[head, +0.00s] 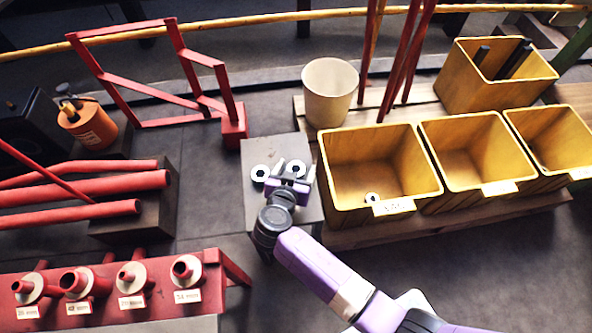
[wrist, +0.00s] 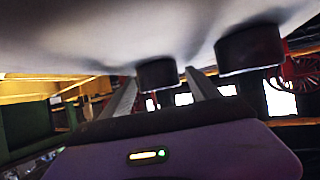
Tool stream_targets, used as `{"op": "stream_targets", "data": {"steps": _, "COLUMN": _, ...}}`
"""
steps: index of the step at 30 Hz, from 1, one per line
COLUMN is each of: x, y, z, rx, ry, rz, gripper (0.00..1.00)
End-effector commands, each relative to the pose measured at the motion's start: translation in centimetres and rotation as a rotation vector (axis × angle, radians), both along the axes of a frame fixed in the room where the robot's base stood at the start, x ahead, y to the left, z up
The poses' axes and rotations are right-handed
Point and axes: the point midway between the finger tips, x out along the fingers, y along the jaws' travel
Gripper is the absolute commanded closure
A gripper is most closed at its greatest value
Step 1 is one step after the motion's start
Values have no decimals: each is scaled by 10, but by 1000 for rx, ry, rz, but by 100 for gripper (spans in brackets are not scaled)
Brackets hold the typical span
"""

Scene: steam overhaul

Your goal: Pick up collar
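Two dark collars with pale top faces lie on a small grey stand (head: 262,212) in the head view. The left collar (head: 260,172) is clear of my gripper. The other collar (head: 297,168) is at my gripper (head: 295,171), between its two pale fingertips. In the wrist view the grey surface is at the top. There one dark collar (wrist: 158,75) shows between my spread fingers, with narrow gaps beside it, and the other collar (wrist: 250,48) is to the right. My gripper is open; nothing is visibly clamped.
A cream bucket (head: 330,92) stands behind the stand. A red frame (head: 150,85) is at the back left. A red rack (head: 110,300) with labelled pegs is at the front left.

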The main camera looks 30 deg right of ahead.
Motion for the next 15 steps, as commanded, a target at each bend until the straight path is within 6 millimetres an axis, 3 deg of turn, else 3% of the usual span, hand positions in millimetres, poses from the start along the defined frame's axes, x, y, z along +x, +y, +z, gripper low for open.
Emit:
{"op": "stream_targets", "data": {"steps": 1, "x": 0, "y": 0, "z": 0, "rx": 0, "ry": 0, "rz": 0, "gripper": 41}}
{"op": "stream_targets", "data": {"steps": 10, "x": 0, "y": 0, "z": 0, "rx": 0, "ry": 0, "rz": 0, "gripper": 100}}
{"op": "stream_targets", "data": {"steps": 15, "x": 1, "y": 0, "z": 2, "rx": 0, "ry": -2, "rz": 0, "gripper": 100}}
